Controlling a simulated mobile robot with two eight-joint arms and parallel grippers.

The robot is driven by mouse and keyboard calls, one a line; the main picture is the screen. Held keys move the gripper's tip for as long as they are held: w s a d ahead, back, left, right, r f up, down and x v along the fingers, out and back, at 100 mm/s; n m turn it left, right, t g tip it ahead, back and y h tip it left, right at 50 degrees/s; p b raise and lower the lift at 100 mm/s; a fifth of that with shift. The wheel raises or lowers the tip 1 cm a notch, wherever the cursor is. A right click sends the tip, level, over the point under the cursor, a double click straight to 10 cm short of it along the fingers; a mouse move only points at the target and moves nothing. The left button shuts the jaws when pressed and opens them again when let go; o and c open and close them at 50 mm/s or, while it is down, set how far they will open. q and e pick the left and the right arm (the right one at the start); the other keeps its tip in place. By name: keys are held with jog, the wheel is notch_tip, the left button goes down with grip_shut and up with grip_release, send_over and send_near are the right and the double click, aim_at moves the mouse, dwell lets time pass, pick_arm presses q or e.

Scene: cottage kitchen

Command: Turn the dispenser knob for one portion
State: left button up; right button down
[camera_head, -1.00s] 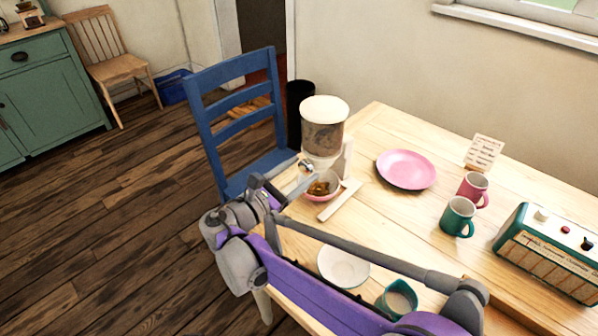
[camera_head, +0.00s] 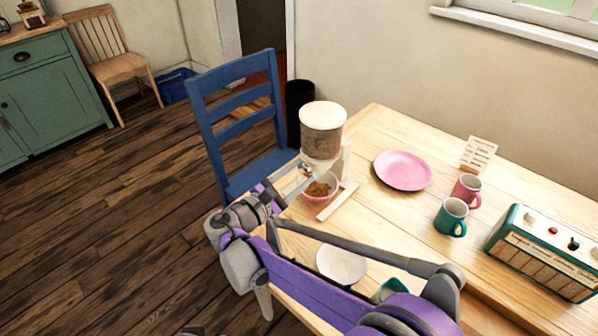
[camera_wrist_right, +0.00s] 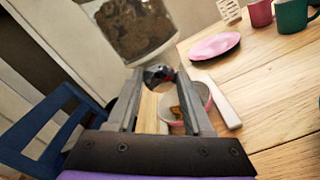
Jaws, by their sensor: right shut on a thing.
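The dispenser (camera_head: 322,128) stands on the table's left part, with a white lid and a clear hopper of brown food. It also shows at the top of the right wrist view (camera_wrist_right: 130,25). Its dark knob (camera_wrist_right: 158,76) sits between the fingertips of my right gripper (camera_head: 303,175), which is shut on it. A pink bowl (camera_head: 328,193) with brown food inside stands under the dispenser; it shows behind the fingers in the right wrist view (camera_wrist_right: 200,97). My left gripper is not in view.
A blue chair (camera_head: 236,120) stands close behind the dispenser.

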jog(key=shift+c, duration=1.5)
grip_release()
jog(key=v, duration=1.1)
jog(key=shift+p, duration=0.45)
